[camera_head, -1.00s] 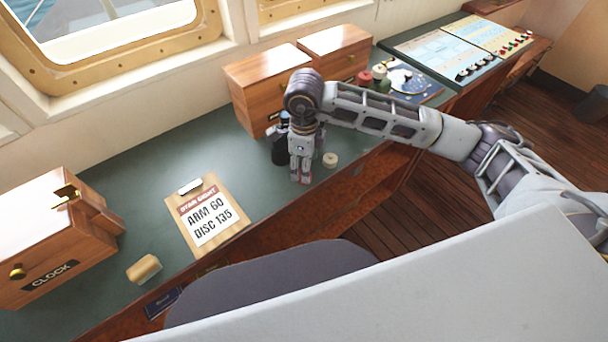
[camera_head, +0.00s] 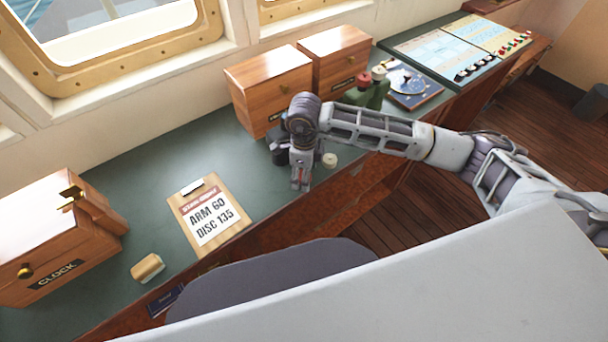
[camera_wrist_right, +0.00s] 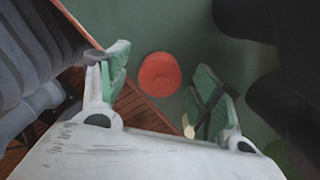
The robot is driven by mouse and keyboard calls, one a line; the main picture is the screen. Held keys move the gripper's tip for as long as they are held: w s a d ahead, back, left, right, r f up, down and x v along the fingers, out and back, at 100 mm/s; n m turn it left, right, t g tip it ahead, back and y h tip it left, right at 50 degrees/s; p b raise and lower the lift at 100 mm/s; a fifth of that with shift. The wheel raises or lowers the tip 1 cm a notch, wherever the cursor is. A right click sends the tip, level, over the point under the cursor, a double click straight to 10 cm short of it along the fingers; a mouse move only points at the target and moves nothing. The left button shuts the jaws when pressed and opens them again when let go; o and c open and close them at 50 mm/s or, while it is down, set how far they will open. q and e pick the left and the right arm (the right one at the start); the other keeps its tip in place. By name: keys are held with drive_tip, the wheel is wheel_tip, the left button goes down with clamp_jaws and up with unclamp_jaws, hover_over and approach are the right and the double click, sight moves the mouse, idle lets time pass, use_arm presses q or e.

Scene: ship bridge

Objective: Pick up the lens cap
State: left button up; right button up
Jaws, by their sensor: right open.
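A round orange-red cap (camera_wrist_right: 159,73), which looks like the lens cap, lies on the green desk in the right wrist view. My right gripper (camera_wrist_right: 160,92) is open and empty. Its green-padded fingers stand either side of the cap in that view, apparently not touching it. In the head view my right gripper (camera_head: 300,184) points down near the front edge of the desk and hides the cap. A black binocular-like object (camera_head: 279,151) stands just behind the gripper and is partly hidden. My left gripper is not in view.
A small cream round object (camera_head: 330,160) lies right of the gripper. Wooden boxes (camera_head: 268,85) stand behind, with green items (camera_head: 371,94) to their right. A clipboard (camera_head: 210,215), a wooden block (camera_head: 147,268) and the clock box (camera_head: 55,240) are at left.

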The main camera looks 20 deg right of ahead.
idle(0.3)
drive_tip(key=c, duration=0.8)
wheel_tip(320, 180, up, 9)
drive_tip(key=shift+f+b, duration=0.2)
drive_tip(key=shift+b, duration=0.5)
drive_tip(key=shift+r, duration=0.7)
drive_tip(key=shift+r, duration=0.15)
